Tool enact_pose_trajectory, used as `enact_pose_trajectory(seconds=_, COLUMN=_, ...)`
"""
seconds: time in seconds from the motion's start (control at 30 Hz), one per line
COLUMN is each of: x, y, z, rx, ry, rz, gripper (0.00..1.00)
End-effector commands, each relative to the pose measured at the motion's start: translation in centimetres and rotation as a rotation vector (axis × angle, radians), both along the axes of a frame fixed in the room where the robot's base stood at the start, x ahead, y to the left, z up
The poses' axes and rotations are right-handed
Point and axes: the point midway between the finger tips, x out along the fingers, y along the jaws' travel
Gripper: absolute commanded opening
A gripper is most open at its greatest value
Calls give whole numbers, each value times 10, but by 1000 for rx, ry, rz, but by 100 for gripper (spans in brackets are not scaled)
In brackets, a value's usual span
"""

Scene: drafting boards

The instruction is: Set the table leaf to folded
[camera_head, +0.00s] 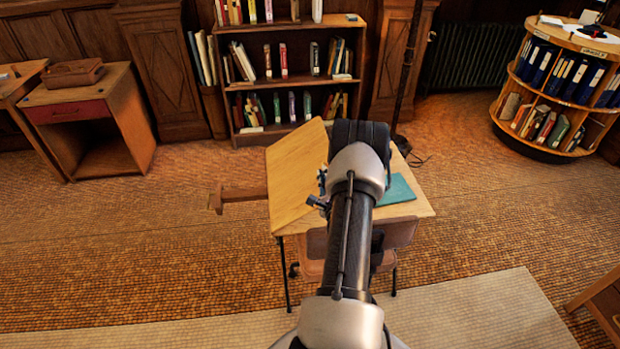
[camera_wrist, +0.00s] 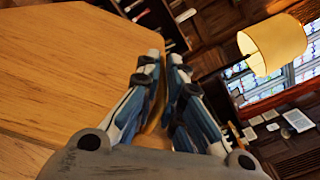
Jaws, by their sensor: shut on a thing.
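The table (camera_head: 412,205) stands in the middle of the head view, with a pale wooden top. Its leaf (camera_head: 290,175) is the left part, meeting the rest along a slanting seam; it looks tilted against the top, at an angle I cannot judge. In the wrist view the leaf's wood (camera_wrist: 70,65) fills the left side. My gripper (camera_wrist: 164,65) is shut on the leaf's edge, its two fingers close together there. In the head view my arm hides much of the grip and the table's middle.
A teal book (camera_head: 397,189) lies on the table's right part. A wooden bar (camera_head: 240,195) sticks out left below the leaf. A chair (camera_head: 400,235) stands at the table's front. A bookcase (camera_head: 285,70) is behind. Floor to the left is clear.

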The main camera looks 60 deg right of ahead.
Motion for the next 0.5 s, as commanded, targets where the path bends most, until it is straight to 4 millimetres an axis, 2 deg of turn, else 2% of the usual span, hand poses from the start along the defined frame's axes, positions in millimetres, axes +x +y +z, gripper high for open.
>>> enact_pose_trajectory(seconds=0.03, x=-8, y=-9, z=-5, rx=1, ry=-25, rz=-14, gripper=0)
enact_pose_trajectory(seconds=0.2, x=-19, y=-18, z=-20, rx=11, ry=-36, rz=-13, gripper=0)
enact_pose_trajectory(seconds=0.5, x=-27, y=-24, z=-31, rx=7, ry=-34, rz=-12, gripper=0)
